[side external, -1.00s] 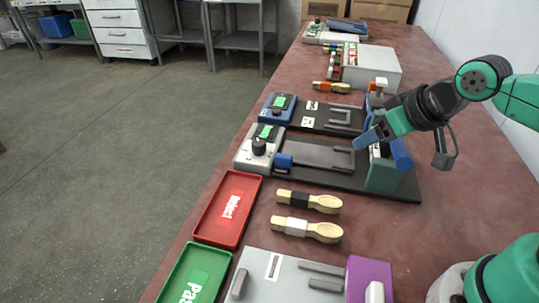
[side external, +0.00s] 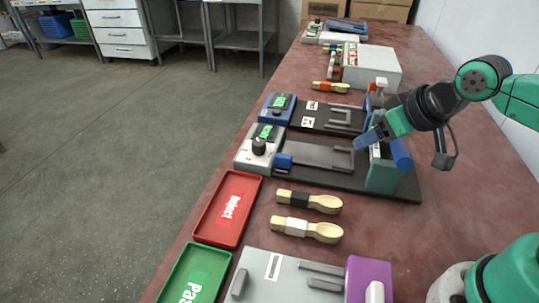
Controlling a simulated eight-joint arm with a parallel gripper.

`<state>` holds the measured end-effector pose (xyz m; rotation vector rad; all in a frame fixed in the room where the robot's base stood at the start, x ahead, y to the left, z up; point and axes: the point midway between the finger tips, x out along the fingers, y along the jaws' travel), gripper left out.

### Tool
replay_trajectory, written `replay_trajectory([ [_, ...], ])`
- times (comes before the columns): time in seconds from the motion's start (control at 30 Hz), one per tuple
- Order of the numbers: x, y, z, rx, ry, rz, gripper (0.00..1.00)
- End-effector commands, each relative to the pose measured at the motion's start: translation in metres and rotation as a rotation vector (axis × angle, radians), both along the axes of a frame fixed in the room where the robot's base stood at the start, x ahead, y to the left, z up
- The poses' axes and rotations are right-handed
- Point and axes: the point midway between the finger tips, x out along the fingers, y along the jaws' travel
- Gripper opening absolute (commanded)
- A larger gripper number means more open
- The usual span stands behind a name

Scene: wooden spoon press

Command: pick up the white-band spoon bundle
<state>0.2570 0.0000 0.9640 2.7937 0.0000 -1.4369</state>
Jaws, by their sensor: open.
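The white-band spoon bundle (side external: 306,229) lies on the red-brown table, its band around the handle and its bowl end pointing right. A black-band spoon bundle (side external: 308,201) lies just behind it, roughly parallel and apart from it. My gripper (side external: 364,142) is open, with blue fingers. It is above the right part of the black press plate, farther back and to the right of the white-band bundle. It is well away from the bundle. Its far finger is partly hidden.
A red Reject tray (side external: 207,232) and green Pass tray (side external: 222,264) line the left edge. A grey plate with a purple block (side external: 369,272) is in front. The press (side external: 384,172) and its control box (side external: 246,160) stand behind the bundles. An orange-band bundle (side external: 330,87) lies farther back.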

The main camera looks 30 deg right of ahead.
Motion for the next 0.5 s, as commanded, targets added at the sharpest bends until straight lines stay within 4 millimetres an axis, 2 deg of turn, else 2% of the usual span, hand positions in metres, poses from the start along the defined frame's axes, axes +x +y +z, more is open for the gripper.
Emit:
replay_trajectory([
  [0.07, 0.0, 0.0, 0.0, 0.0, 0.0, 0.0, 0.53],
  [0.1, 0.0, 0.0, 0.0, 0.0, 0.0, 0.0, 0.57],
  [0.37, 0.0, 0.001, 0.0, -0.002, 0.005, 0.007, 0.57],
  [0.5, 0.005, 0.015, -0.004, -0.021, 0.068, 0.087, 0.57],
])
